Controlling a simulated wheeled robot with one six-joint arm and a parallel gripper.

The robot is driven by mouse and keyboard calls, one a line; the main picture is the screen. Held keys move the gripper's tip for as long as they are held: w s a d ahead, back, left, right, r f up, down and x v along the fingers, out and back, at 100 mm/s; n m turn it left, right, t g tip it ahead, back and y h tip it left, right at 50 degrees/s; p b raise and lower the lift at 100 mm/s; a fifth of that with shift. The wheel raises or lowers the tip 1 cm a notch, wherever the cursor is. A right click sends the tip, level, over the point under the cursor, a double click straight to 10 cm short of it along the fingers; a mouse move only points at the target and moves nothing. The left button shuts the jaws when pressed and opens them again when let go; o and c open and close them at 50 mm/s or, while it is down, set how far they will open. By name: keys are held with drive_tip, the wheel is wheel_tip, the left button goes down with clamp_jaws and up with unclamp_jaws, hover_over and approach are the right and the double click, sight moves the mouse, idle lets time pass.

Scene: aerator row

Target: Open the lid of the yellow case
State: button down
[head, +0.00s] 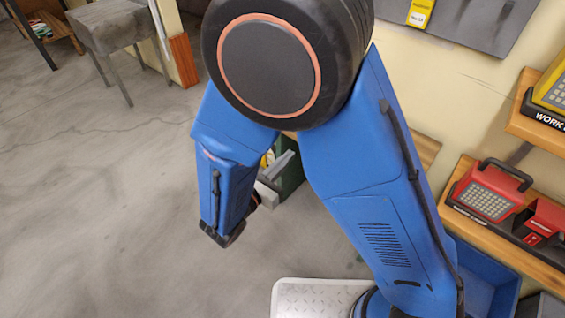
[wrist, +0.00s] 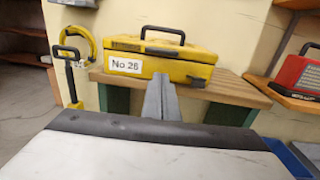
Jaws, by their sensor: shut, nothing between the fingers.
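The yellow case (wrist: 180,70) sits on a wooden bench in the wrist view, just beyond my fingertips. It has a black carry handle (wrist: 162,35) on top, dark trim along its upper front, and a white label reading No 26 (wrist: 124,65). Its lid looks closed. My gripper (wrist: 161,82) is shut and empty, its grey fingers pointing at the front of the case and hiding part of it. I cannot tell whether they touch it.
The wooden bench (wrist: 228,92) has dark green supports. A yellow and black tool (wrist: 72,62) stands at its left. A red lamp (wrist: 298,74) sits on a shelf at right; in the head view, red lamps (head: 490,190) line that shelf. Open grey floor (head: 100,210) lies left of my arm.

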drive_tip(key=x, duration=1.2)
idle(0.5)
idle(0.4)
drive_tip(key=shift+r, duration=1.25)
drive_tip(key=shift+w+d+r, duration=0.15)
drive_tip(key=shift+r, duration=1.2)
drive_tip(key=shift+w+d+r, duration=0.15)
drive_tip(key=shift+w+r, duration=0.1)
drive_tip(key=shift+r, duration=0.45)
drive_tip(key=shift+w+d+r, duration=0.15)
drive_tip(key=shift+w+r, duration=0.05)
drive_tip(key=shift+r, duration=0.55)
